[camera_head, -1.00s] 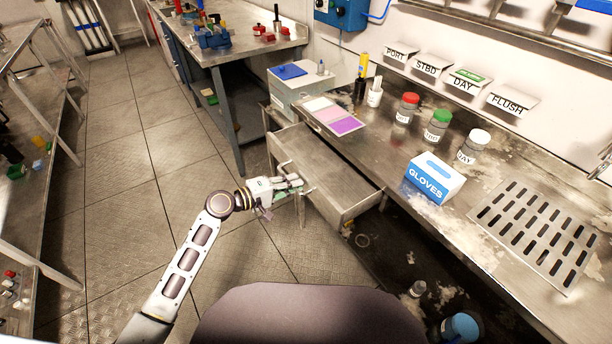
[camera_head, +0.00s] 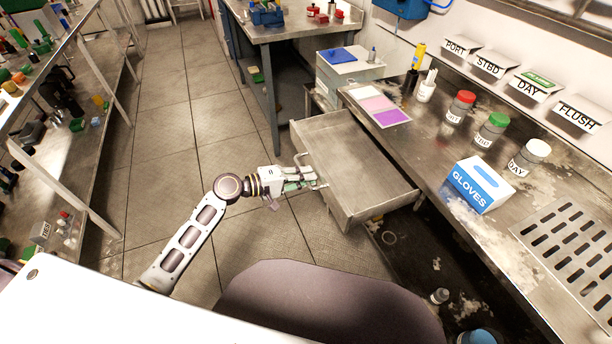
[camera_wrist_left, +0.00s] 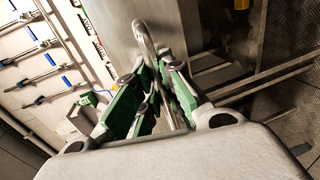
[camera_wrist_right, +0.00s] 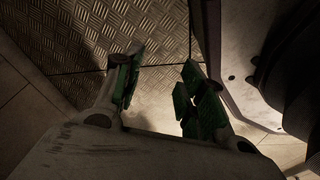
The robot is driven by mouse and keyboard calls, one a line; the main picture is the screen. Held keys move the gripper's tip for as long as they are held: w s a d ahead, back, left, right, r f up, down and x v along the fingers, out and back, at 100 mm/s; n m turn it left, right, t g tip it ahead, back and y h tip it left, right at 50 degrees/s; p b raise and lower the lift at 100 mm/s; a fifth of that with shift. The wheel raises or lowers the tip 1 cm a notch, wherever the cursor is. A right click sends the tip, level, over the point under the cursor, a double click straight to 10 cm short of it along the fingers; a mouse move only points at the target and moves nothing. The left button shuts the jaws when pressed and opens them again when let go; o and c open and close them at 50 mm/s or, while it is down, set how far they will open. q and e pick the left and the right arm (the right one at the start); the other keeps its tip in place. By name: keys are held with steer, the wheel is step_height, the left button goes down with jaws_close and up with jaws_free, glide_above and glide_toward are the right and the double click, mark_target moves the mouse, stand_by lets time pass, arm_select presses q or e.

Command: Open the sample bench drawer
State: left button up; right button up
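The sample bench drawer (camera_head: 355,165) is a grey metal drawer that stands well out from under the bench, and its inside looks empty. Its bar handle (camera_head: 303,168) is on the front face. My left gripper (camera_head: 312,180) is at this handle. In the left wrist view the handle bar (camera_wrist_left: 150,50) runs between the green-padded fingers of my left gripper (camera_wrist_left: 155,85), which look closed around it. My right gripper (camera_wrist_right: 160,68) shows only in the right wrist view, open and empty above the floor.
The bench top (camera_head: 440,140) holds a gloves box (camera_head: 478,186), several lidded jars and a pink-purple card (camera_head: 380,105). A shelf rack (camera_head: 75,100) stands at the left. The tiled floor (camera_head: 200,110) between is clear. A dark wet area lies under the bench.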

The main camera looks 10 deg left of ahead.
arm_select(q)
steer(key=shift+o, duration=0.6)
steer(key=v, duration=1.2)
arm_select(e)
steer(key=shift+w+d+r, duration=0.1)
steer(key=shift+w+d, duration=0.2)
steer(key=shift+w, duration=0.15)
arm_select(q)
steer(key=shift+f, duration=0.1)
steer(key=shift+d, duration=0.1)
